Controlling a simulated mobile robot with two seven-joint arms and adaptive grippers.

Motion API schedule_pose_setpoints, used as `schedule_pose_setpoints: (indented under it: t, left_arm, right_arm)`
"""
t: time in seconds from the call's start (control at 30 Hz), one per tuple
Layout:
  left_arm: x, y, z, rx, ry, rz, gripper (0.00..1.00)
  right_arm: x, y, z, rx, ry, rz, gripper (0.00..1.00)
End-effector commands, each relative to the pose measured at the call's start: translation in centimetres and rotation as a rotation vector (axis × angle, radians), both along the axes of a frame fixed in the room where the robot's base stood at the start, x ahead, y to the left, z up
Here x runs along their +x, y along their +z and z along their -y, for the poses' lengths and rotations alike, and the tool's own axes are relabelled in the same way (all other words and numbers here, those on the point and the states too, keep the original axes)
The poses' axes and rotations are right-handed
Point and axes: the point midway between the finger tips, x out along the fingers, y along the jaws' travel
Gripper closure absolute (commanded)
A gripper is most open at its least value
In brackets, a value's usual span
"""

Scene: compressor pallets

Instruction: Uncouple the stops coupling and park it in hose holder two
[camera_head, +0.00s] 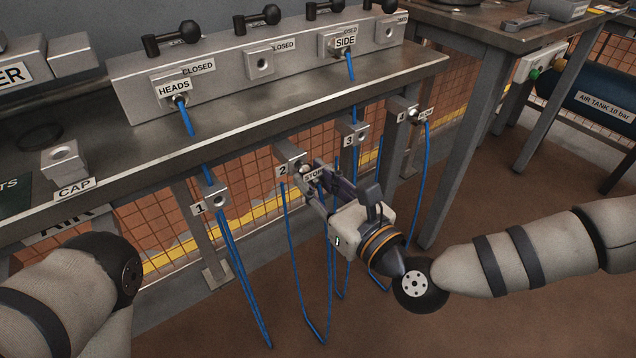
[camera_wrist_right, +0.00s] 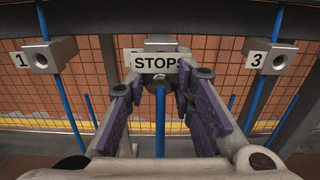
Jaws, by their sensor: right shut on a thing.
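The stops coupling, with its white STOPS tag (camera_wrist_right: 160,63), is at hose holder two in the right wrist view, its blue hose (camera_wrist_right: 160,110) hanging down between my fingers. My right gripper (camera_wrist_right: 160,78) is shut on the coupling. In the head view the right gripper (camera_head: 313,178) reaches in under the bench front at hose holder two (camera_head: 289,164), a grey block marked 2. The tag and fingers partly hide the coupling and holder, so I cannot tell how deep it sits. My left gripper is out of view.
Hose holder one (camera_head: 216,199) and hose holder three (camera_head: 357,134) flank it, their bores showing empty. Hose holder four (camera_head: 403,109) carries a tagged coupling. On the manifold (camera_head: 225,80), HEADS and SIDE couplings are fitted; the port between them (camera_head: 261,64) is bare. Blue hoses hang around my right gripper.

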Motion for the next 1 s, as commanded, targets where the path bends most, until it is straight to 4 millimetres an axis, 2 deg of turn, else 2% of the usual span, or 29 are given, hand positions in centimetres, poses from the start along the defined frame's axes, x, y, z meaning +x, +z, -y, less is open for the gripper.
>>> schedule_pose_setpoints:
  t: [0.67, 0.7, 0.8, 1.0]
  left_arm:
    - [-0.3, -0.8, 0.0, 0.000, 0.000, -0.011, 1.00]
    - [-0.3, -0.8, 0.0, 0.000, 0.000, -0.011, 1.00]
    - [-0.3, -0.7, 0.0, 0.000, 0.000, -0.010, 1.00]
    - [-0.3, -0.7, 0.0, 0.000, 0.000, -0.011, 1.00]
  right_arm:
    - [1.4, 0.0, -1.0, 0.001, 0.000, -0.001, 1.00]
    - [1.4, 0.0, -1.0, 0.001, 0.000, -0.001, 0.75]
    - [1.4, 0.0, -1.0, 0.001, 0.000, -0.001, 0.53]
    - [1.4, 0.0, -1.0, 0.001, 0.000, -0.001, 0.53]
